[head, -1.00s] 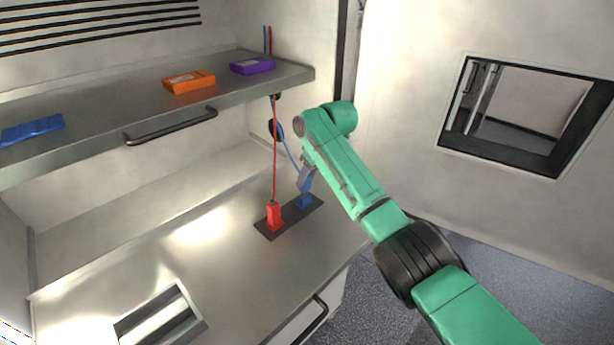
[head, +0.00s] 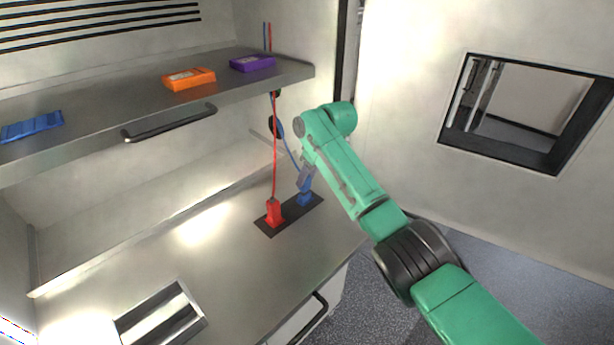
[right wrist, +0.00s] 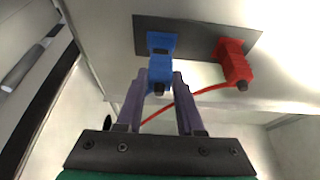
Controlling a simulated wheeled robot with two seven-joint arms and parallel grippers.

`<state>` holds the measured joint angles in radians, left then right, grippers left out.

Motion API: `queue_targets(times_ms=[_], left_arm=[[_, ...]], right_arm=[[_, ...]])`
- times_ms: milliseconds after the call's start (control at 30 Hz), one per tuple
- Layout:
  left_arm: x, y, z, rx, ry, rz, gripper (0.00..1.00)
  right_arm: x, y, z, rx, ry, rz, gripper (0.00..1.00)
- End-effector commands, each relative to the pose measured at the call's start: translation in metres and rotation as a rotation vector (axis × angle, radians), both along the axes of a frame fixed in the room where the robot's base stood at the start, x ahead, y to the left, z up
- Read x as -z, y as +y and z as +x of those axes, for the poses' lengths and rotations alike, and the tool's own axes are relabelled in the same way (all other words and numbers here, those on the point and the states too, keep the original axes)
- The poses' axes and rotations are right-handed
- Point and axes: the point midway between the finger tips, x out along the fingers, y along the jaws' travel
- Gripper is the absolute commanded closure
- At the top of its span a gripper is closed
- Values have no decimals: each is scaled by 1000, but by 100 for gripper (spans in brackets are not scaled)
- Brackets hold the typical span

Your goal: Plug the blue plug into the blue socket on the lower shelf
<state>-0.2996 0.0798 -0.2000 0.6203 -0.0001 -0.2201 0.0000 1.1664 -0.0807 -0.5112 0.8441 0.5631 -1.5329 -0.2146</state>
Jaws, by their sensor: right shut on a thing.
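The blue plug (right wrist: 158,72) is between the fingers of my right gripper (right wrist: 160,88), which is shut on it. The blue socket (right wrist: 161,41) is on a dark plate on the lower shelf, directly at the plug's end. Plug and socket look in line and touching; I cannot tell how deep the plug sits. In the head view my right gripper (head: 306,182) points down at the blue parts (head: 305,199) at the plate's right end. The fingers partly hide the plug there. My left gripper is not in view.
A red plug (head: 274,214) with a red cable stands at the left part of the dark plate (head: 291,218). The upper shelf (head: 110,110) holds orange (head: 189,79), purple (head: 252,63) and blue (head: 32,126) boxes. The lower shelf's left part is mostly clear, apart from a rectangular recess (head: 160,318).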

Motion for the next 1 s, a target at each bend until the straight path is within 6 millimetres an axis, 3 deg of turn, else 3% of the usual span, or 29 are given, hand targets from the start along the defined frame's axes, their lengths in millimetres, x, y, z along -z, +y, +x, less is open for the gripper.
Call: queue_targets(times_ms=[1000], left_arm=[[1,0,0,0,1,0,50]], right_arm=[[11,0,0,0,0,0,100]])
